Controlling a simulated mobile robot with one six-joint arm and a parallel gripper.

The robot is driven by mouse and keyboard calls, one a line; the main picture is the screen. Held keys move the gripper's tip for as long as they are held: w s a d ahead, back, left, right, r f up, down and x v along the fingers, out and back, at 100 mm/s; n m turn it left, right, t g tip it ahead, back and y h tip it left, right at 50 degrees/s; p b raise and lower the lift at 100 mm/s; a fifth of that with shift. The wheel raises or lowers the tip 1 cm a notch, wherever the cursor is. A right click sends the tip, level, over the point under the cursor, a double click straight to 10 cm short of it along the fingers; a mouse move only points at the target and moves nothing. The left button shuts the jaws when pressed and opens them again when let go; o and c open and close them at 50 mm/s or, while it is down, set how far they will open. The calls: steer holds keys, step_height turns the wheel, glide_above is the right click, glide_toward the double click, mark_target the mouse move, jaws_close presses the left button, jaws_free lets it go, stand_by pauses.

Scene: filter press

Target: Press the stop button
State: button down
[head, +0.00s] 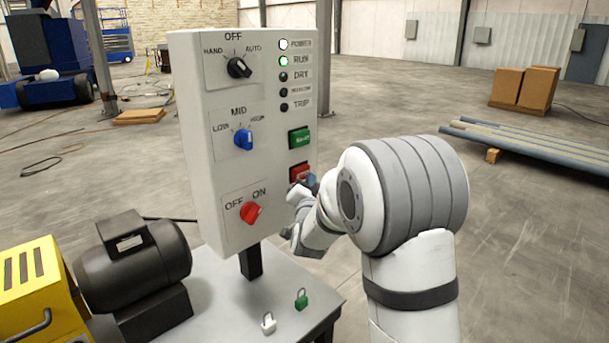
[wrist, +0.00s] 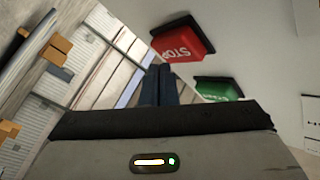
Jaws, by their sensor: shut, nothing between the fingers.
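The red stop button (head: 298,172) is on the front of the white control panel (head: 226,190), below the green start button (head: 299,138). In the head view my gripper (head: 310,181) is right at the stop button and hides part of it. In the wrist view the stop button (wrist: 182,42) shows its STOP lettering upside down, with the green button (wrist: 218,88) below it. My gripper's fingers (wrist: 159,72) are shut and empty, with their tips beside the red button's lower left edge. I cannot tell whether they touch it.
The panel also carries a black selector (head: 239,67), a blue selector (head: 243,139) and a red OFF/ON switch (head: 250,212). The POWER and RUN lamps are lit. A black motor (head: 135,265) and two small padlocks (head: 301,299) are on the table below.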

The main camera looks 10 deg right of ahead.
steer(key=shift+w+a+f+b, duration=0.1)
steer(key=shift+w+a+b, duration=0.05)
steer(key=shift+b, duration=0.2)
steer(key=shift+w+a+b, duration=0.35)
steer(key=shift+w+a, duration=0.15)
steer(key=shift+w, duration=0.1)
stand_by(0.8)
steer(key=shift+s+d, duration=0.1)
steer(key=shift+s+d+b, duration=0.55)
steer(key=shift+s+b, duration=0.2)
steer(key=shift+b, duration=0.05)
steer(key=s+d+b, duration=0.1)
steer(key=s, duration=0.1)
steer(key=s+d+b, duration=0.2)
stand_by(0.4)
stand_by(0.5)
